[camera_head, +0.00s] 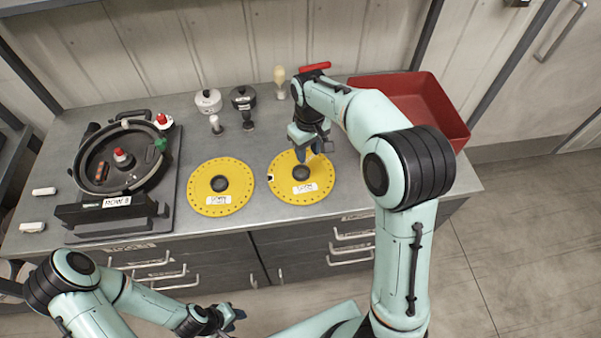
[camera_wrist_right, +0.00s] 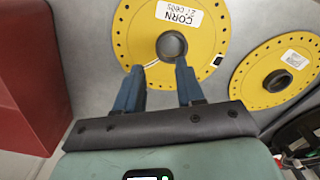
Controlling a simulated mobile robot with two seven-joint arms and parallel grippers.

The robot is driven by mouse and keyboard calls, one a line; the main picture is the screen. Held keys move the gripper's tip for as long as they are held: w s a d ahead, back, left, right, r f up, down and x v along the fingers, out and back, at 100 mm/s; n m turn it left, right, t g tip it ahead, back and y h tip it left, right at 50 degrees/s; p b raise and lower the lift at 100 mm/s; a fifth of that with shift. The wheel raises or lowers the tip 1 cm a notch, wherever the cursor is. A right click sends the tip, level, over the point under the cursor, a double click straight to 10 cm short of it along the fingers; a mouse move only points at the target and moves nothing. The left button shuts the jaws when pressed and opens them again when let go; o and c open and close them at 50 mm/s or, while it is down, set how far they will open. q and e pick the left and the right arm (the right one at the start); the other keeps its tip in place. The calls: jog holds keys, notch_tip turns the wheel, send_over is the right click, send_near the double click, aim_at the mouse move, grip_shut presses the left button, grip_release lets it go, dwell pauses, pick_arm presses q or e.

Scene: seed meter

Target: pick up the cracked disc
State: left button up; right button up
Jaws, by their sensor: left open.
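Two yellow seed discs with dark hubs lie flat on the grey counter. The right disc (camera_head: 318,183) has a small dark notch at its left edge; it fills the top of the right wrist view (camera_wrist_right: 130,42), with a "CORN" label. The left disc (camera_head: 203,189) shows no break that I can see; it is at the right of the wrist view (camera_wrist_right: 255,93). My right gripper (camera_head: 309,155) is open above the right disc, its fingers (camera_wrist_right: 158,72) pointing towards the hub, one on each side. My left gripper (camera_head: 236,318) is open and empty, low in front of the counter.
A red bin (camera_head: 440,110) stands at the back right of the counter, also in the wrist view (camera_wrist_right: 30,80). The black seed meter housing (camera_head: 115,195) is at the left. Small pots (camera_head: 208,101) and a pale-topped brush (camera_head: 280,78) stand behind the discs.

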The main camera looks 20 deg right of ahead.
aim_at(307, 172)
notch_tip(307, 172, down, 3)
jog(key=shift+w+r, duration=0.15)
jog(key=f, duration=0.5)
jog(key=shift+w, duration=0.2)
jog(key=shift+c, duration=0.3)
grip_shut()
